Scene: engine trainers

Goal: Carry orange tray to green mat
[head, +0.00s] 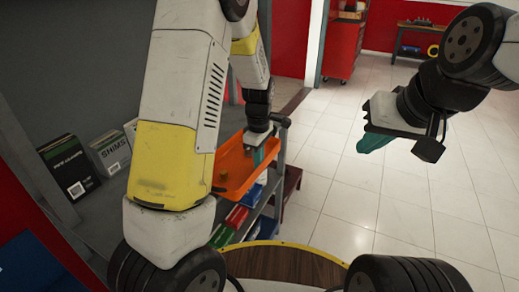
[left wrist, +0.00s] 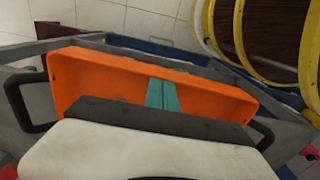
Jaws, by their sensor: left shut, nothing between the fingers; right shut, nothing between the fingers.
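The orange tray (head: 233,172) lies on top of a grey cart or rack left of the middle in the head view, partly hidden by my left arm. It fills the middle of the left wrist view (left wrist: 90,75). My left gripper (head: 264,155) reaches down over the tray's right part. Its teal fingers (left wrist: 163,96) are together, in front of the tray's inside, with nothing between them. Whether they touch the tray I cannot tell. My right gripper (head: 375,137) is shut and empty, in the air over the floor at right. I see no green mat.
Green, red and blue bins (head: 237,216) sit on the rack's lower level. Boxes (head: 70,166) stand by the wall at left. A red cabinet (head: 342,45) and a workbench (head: 425,30) stand at the back. The tiled floor (head: 350,200) at right is clear.

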